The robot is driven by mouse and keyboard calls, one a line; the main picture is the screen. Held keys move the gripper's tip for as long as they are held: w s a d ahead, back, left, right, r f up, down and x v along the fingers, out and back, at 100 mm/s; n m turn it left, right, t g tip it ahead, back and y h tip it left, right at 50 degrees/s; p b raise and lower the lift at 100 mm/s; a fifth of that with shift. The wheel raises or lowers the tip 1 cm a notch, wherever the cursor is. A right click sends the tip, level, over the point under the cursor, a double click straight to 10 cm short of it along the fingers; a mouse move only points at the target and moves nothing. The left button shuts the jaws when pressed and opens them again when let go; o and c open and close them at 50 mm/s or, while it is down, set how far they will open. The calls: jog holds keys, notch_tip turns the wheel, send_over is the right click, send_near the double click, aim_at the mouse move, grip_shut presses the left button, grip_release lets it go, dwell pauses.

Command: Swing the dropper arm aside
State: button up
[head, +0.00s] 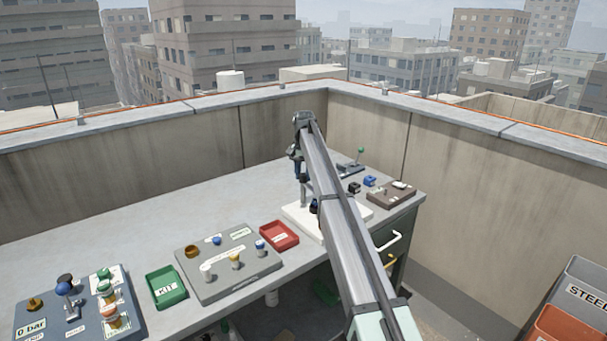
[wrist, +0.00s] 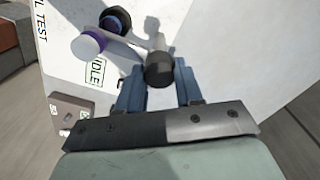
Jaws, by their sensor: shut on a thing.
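The dropper arm (wrist: 128,47) is a pale bar in the wrist view. It runs from a dark round knob (wrist: 158,70) leftward to a purple-and-white round part (wrist: 89,43) and a black cap. My gripper (wrist: 159,88) has its blue fingers on either side of the dark knob and is shut on it. The white base board (wrist: 230,45) lies below, printed with "L TEST" and a boxed label ending in "DLE". In the head view, my gripper (head: 297,168) is over the white board (head: 291,211); my arm hides much of the station.
Left of the board are a red tray (head: 279,235), a grey panel with knobs (head: 228,263), a green tray (head: 166,287) and a valve panel (head: 80,308). A brown box (head: 391,194) and a blue item (head: 369,180) are to the right. Concrete walls enclose the bench.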

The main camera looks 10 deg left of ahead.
grip_shut()
jog(key=shift+m, duration=0.4)
jog(key=m, duration=0.6)
jog(key=shift+d+m, duration=0.1)
jog(key=shift+m, duration=0.3)
jog(key=m, duration=0.5)
jog(key=shift+s, duration=0.1)
jog(key=m, duration=0.5)
jog(key=shift+m, duration=0.3)
